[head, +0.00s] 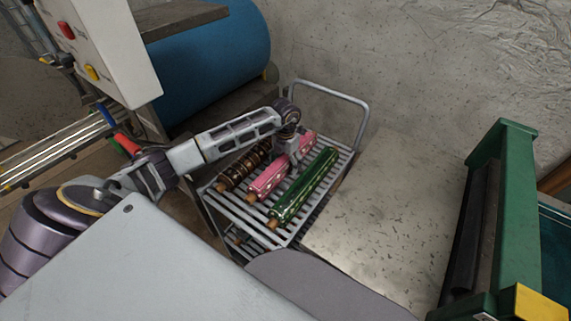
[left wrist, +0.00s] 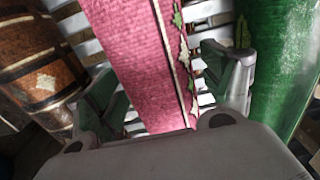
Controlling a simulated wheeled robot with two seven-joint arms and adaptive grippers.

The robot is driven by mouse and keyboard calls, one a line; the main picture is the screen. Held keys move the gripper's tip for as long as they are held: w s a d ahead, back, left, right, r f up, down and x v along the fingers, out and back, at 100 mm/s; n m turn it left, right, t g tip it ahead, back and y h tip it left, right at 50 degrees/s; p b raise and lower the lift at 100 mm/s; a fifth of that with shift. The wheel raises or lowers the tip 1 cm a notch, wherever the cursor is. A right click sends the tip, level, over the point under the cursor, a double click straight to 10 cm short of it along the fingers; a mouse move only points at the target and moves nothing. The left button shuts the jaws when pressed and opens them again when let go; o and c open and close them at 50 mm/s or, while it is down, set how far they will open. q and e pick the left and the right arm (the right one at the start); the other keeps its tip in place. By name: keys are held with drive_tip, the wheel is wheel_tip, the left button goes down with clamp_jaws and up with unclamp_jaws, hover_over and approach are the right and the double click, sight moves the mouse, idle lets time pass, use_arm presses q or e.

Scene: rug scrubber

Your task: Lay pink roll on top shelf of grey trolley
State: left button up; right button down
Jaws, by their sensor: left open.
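The pink roll (head: 268,180) lies on the slatted top shelf of the grey trolley (head: 225,206), between a brown patterned roll (head: 232,175) and a green roll (head: 308,186). My left gripper (head: 291,154) is over the far half of the pink roll. In the left wrist view the pink roll (left wrist: 140,60) passes between the two spread fingers of the left gripper (left wrist: 165,92), with visible gaps beside it. Its far end is partly hidden by the gripper in the head view. My right gripper is not in view.
The brown roll (left wrist: 35,65) and green roll (left wrist: 280,70) flank the fingers closely. The trolley's tube handle (head: 331,90) rises at the back. A green-framed machine (head: 505,190) stands at right, a blue drum (head: 215,60) behind at left. Speckled floor right of the trolley is clear.

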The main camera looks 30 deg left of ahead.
sight(285, 157)
use_arm(q)
wheel_tip(285, 157, up, 11)
idle(0.5)
idle(0.3)
